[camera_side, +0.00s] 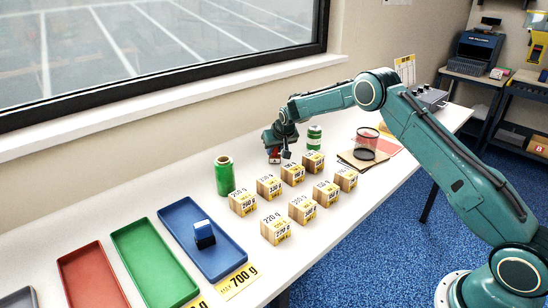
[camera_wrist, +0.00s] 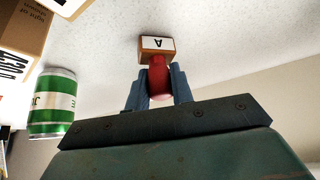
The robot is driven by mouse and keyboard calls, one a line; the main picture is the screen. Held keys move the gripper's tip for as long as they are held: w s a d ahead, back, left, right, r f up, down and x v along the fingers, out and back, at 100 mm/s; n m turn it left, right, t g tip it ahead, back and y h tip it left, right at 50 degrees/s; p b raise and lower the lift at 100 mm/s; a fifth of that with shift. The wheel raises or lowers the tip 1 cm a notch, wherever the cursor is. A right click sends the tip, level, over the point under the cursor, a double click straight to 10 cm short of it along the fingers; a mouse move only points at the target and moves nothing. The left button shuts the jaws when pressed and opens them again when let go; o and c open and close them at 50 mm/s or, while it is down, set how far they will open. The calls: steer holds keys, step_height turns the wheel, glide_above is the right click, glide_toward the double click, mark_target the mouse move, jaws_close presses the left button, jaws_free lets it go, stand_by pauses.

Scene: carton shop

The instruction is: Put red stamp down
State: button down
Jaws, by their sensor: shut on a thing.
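My gripper (camera_side: 280,154) is over the white table near the window wall, behind the rows of cartons. In the wrist view my gripper (camera_wrist: 160,84) is shut on the red stamp (camera_wrist: 159,72), its two blue fingers on either side of the red handle. The stamp has a wooden base (camera_wrist: 157,46) with a white label marked "A", beyond the fingertips. In the side view the red stamp (camera_side: 274,158) shows only as a small patch of colour. I cannot tell whether its base touches the table.
Several weight-marked cartons (camera_side: 276,230) stand in front of my gripper. A green can (camera_side: 314,137) stands close to its right, and a green roll (camera_side: 224,175) to its left. A mesh cup (camera_side: 366,143) stands farther right.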

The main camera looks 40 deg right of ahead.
steer(key=shift+f, duration=0.2)
steer(key=c, duration=1.2)
jaws_free()
steer(key=shift+r, duration=0.1)
steer(key=shift+s+a+r, duration=0.1)
steer(key=shift+s+r, duration=0.15)
steer(key=shift+r, duration=0.3)
steer(key=v, duration=1.1)
